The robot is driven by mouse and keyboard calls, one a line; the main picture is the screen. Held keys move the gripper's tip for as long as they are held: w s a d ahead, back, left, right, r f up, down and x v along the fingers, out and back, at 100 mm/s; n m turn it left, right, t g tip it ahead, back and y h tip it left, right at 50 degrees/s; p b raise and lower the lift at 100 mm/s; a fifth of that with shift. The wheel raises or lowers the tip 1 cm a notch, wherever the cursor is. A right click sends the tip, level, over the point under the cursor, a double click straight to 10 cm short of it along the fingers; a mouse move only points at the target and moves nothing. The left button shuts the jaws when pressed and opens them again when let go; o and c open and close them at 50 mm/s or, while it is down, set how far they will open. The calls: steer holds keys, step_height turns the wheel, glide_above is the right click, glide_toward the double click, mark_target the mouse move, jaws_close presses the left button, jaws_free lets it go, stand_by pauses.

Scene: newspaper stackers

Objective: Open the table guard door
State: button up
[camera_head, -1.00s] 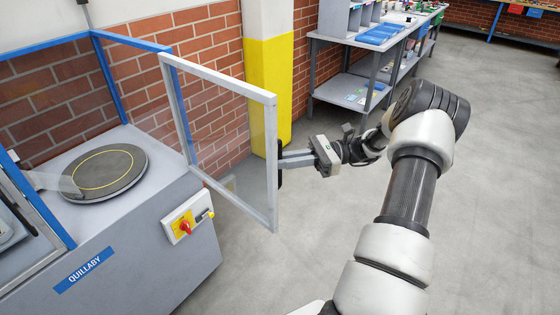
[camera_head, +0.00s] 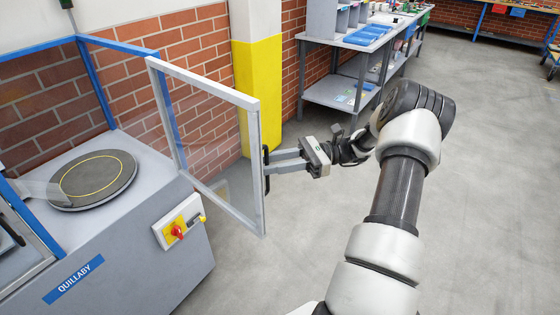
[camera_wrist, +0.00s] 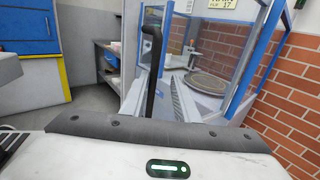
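The table guard door (camera_head: 256,175) is a clear panel in a light grey frame, swung outward from the blue-framed guard and standing open over the front of the machine. Its black handle (camera_head: 266,168) is on the free edge; it also shows upright in the wrist view (camera_wrist: 150,75). My gripper (camera_head: 270,162) is beside the handle on the door's right, with its two fingers apart. In the wrist view a ridged finger (camera_wrist: 185,100) is right of the handle. Whether the fingers touch the handle is unclear.
The machine (camera_head: 110,270) has a round turntable (camera_head: 92,180) and a control box with a red knob (camera_head: 178,228). A yellow and white pillar (camera_head: 258,90) stands behind the door. A grey shelf table (camera_head: 345,42) is at the back.

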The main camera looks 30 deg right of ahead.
steer(key=b+v, duration=0.1)
steer(key=v, duration=1.6)
steer(key=shift+d, duration=0.2)
steer(key=shift+w, duration=0.1)
